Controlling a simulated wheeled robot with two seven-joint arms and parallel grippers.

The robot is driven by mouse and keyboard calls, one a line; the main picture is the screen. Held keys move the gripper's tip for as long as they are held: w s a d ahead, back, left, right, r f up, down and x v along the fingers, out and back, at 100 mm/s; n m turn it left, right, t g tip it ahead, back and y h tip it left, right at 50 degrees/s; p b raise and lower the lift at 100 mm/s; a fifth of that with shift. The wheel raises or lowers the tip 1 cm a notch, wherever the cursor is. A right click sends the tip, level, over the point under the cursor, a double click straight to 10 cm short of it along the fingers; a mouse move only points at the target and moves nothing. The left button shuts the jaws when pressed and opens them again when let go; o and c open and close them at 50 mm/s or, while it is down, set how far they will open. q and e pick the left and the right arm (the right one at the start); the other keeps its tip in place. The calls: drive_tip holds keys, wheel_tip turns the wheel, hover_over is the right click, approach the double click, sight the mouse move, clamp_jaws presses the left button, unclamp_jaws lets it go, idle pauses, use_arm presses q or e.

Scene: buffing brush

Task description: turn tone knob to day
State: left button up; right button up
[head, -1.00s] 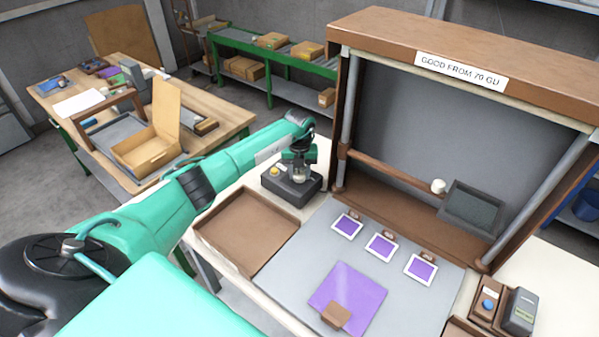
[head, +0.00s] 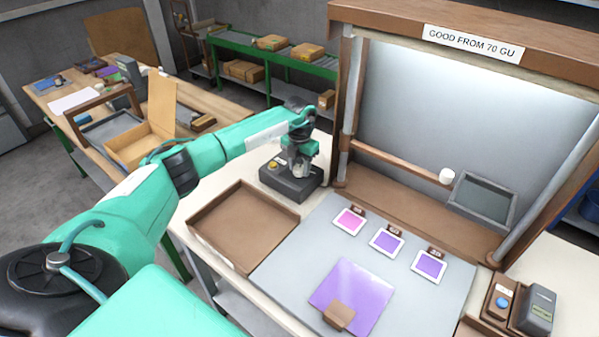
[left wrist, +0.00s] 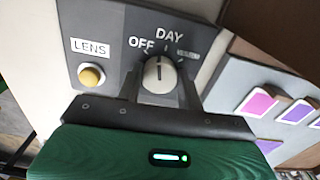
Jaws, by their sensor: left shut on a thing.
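The tone knob (left wrist: 159,75) is a round white knob on a dark grey control box (head: 291,186). In the left wrist view its dark pointer line points up, towards the DAY label (left wrist: 169,34). The OFF label (left wrist: 141,43) is to the left of DAY, and a third label (left wrist: 187,54) on the right is too blurred to read. My left gripper (head: 298,170) is over the box. In the left wrist view its two fingers (left wrist: 159,86) are shut on the knob, one on each side. My right gripper is not in view.
A yellow button (left wrist: 92,76) marked LENS is beside the knob. A brown tray (head: 243,222) lies in front of the box. The viewing booth (head: 440,110) stands to the right, its back wall lit. Small framed colour patches (head: 387,243) and a larger purple sheet (head: 352,287) lie on the grey mat.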

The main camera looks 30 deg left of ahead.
sight(300, 167)
use_arm(q)
drive_tip(key=shift+m+b, duration=1.05)
drive_tip(key=shift+m, duration=0.45)
drive_tip(key=o, duration=1)
drive_tip(key=shift+r, duration=0.15)
wheel_tip(300, 167, up, 14)
drive_tip(key=b, duration=0.3)
drive_tip(key=shift+f, duration=0.2)
